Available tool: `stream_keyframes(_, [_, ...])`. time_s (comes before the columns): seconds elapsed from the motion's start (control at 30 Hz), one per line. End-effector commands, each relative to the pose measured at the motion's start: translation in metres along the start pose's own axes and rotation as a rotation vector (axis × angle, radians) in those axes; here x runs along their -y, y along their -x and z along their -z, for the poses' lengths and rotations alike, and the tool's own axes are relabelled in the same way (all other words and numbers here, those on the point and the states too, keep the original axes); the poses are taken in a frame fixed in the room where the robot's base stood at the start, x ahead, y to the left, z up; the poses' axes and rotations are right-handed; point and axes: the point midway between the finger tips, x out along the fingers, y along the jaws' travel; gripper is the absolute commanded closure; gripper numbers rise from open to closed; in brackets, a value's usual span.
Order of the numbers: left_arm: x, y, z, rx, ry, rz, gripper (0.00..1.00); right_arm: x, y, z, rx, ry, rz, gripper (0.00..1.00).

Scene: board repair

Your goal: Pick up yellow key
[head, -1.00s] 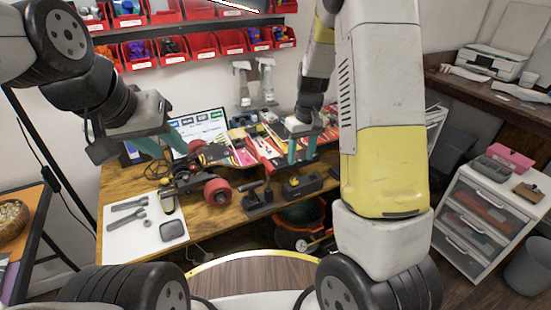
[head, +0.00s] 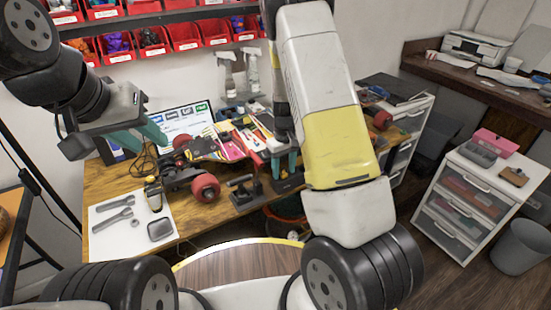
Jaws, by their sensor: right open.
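I cannot make out a yellow key for certain. A small black and yellow item (head: 153,196) lies on the workbench (head: 205,222), beside the white mat's upper right corner; it is too small to identify. My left gripper (head: 146,139), with teal fingers, hangs above the bench's left part, in front of the laptop; its finger gap is not clear. My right gripper (head: 283,164), with teal fingers, is open and low over the bench's right part, near the black tool blocks. My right arm hides part of the bench there.
A skateboard (head: 232,142) with red wheels lies across the bench. A white mat (head: 105,240) holds wrenches and a grey dish. A laptop (head: 185,121) and spray bottles (head: 250,72) stand behind. A white drawer unit (head: 462,185) and a bin (head: 520,246) are at right.

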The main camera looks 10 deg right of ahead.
Motion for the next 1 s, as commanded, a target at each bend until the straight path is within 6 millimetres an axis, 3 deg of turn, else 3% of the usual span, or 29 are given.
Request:
stream_keyframes(0.13, [0.0, 0.0, 0.0, 0.0, 0.0, 0.0, 0.64, 0.0, 0.0, 0.0, -0.001, 0.0, 0.0, 0.55])
stream_keyframes(0.37, [0.0, 0.0, 0.0, 0.0, 0.0, 0.0, 0.64, 0.0, 0.001, 0.0, -0.001, 0.0, 0.0, 1.0])
stream_keyframes(0.77, [0.0, 0.0, 0.0, 0.0, 0.0, 0.0, 0.64, 0.0, 0.003, 0.001, -0.002, 0.001, 0.0, 1.0])
stream_keyframes(1.0, [0.0, 0.0, 0.0, 0.0, 0.0, 0.0, 0.64, 0.0, 0.023, 0.001, -0.005, 0.001, 0.0, 1.0])
